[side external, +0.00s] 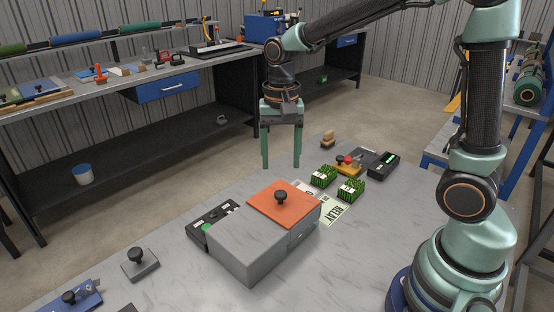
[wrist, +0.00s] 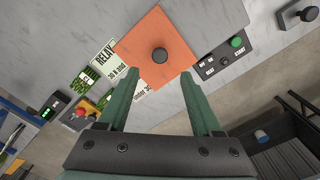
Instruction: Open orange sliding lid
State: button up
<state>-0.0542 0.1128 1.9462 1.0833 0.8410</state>
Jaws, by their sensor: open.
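The orange sliding lid (side external: 270,205) lies on one end of a grey box (side external: 248,244) on the table, with a black round knob (side external: 281,196) on its top. In the wrist view the orange lid (wrist: 150,62) is ahead of my gripper, with the knob (wrist: 159,55) near its middle. My gripper (side external: 282,165) has two green fingers pointing down and apart. It hangs in the air behind the box and lid, with nothing between the fingers. In the wrist view the fingers (wrist: 159,84) reach toward the lid's near edges in the picture.
A black panel with a green button (side external: 212,219) is beside the box. Two turf pieces (side external: 337,182) and a RELAY card (side external: 329,213) lie to the right. A control with a red button (side external: 347,162) stands behind them. A grey knobbed block (side external: 140,262) sits front left.

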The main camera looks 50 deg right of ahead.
aim_at(281, 193)
notch_tip(281, 193, down, 8)
jog(key=shift+f, duration=0.2)
grip_shut()
dwell(1.5)
